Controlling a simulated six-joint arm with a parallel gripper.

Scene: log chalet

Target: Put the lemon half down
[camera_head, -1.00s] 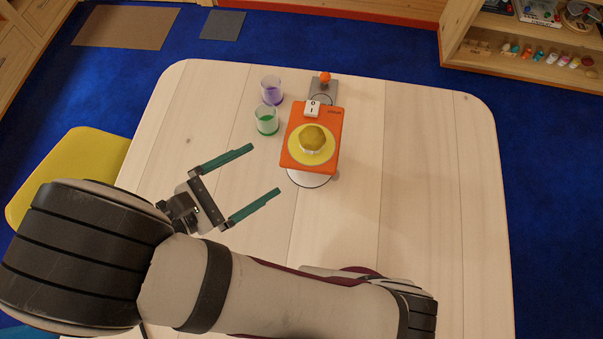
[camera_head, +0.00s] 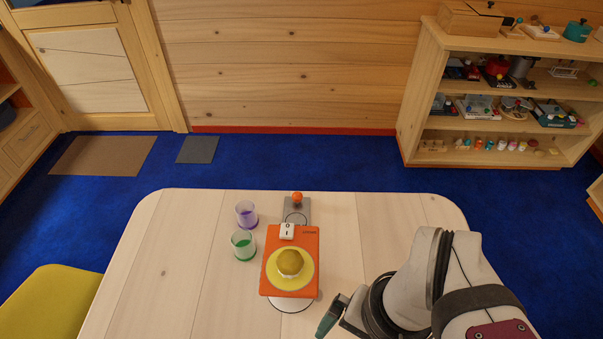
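The lemon half (camera_head: 290,262) is a yellow dome resting on a round yellow plate (camera_head: 273,273) on top of an orange appliance (camera_head: 307,247). The appliance has a white switch block marked 0 and 1 (camera_head: 287,231) near its far edge. My gripper (camera_head: 330,315) is low in the picture, to the right of and nearer than the appliance, apart from the lemon half. Only a teal finger part shows beside my arm; the rest of the gripper is hidden, so its opening cannot be made out.
A cup with purple contents (camera_head: 246,215) and a cup with green contents (camera_head: 244,246) stand left of the appliance. A grey plate with an orange ball knob (camera_head: 297,198) is behind it. The pale table (camera_head: 180,270) is clear at left. A yellow chair (camera_head: 50,300) stands beside it.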

